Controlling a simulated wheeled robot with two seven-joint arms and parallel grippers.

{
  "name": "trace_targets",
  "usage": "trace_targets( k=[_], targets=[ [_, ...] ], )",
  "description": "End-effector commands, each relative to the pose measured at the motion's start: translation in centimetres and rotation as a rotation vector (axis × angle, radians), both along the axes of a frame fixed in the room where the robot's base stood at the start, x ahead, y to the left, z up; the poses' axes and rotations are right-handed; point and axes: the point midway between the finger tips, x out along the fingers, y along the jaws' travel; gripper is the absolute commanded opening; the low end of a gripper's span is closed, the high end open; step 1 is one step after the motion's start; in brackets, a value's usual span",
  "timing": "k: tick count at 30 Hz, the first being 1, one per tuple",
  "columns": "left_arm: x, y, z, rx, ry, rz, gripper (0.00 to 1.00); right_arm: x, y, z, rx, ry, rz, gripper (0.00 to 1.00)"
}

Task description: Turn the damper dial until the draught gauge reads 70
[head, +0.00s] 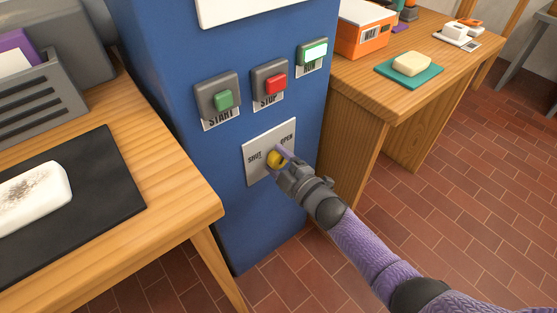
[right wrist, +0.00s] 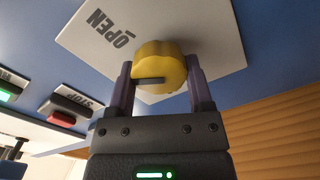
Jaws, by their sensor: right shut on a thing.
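The damper dial is a yellow knob (head: 274,159) on a white plate (head: 251,173) marked SHUT at left and OPEN at right, on the front of a blue cabinet. My right gripper (head: 280,160) reaches it from the lower right and covers part of it. In the right wrist view the knob (right wrist: 160,68) sits between the two fingers of my right gripper (right wrist: 160,88), which is shut on it. A dark slot or mark shows on the knob's near side. No draught gauge reading is visible; only the bottom of a white panel (head: 245,10) shows above the buttons. My left gripper is out of view.
Above the dial are a green START button (head: 223,99), a red STOP button (head: 275,84) and a lit pale green button (head: 314,52). A wooden table (head: 180,205) stands at left. Another wooden table (head: 440,75) stands at right with an orange box (head: 364,32).

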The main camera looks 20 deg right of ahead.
Motion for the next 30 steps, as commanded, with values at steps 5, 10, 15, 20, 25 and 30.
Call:
trace_targets(
  k=[5,10,15,20,25,30],
  targets=[
    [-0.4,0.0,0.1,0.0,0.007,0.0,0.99,0.0,0.0,-0.1,-0.002,0.003,0.0,0.07],
    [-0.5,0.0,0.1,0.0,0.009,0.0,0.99,0.0,0.0,-0.1,-0.002,0.002,-0.001,0.93],
    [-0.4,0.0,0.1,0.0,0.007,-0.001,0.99,0.0,0.0,-0.1,-0.001,0.001,0.0,1.0],
    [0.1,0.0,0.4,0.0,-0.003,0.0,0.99,-0.5,-0.2,0.1,-0.001,0.0,-0.001,1.0],
    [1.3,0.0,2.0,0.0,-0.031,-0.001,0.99,-3.6,-1.4,0.6,-0.001,0.001,-0.002,1.0],
    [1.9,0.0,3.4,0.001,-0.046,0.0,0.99,-7.4,-2.7,0.5,-0.002,0.001,0.0,1.0]
  ],
)
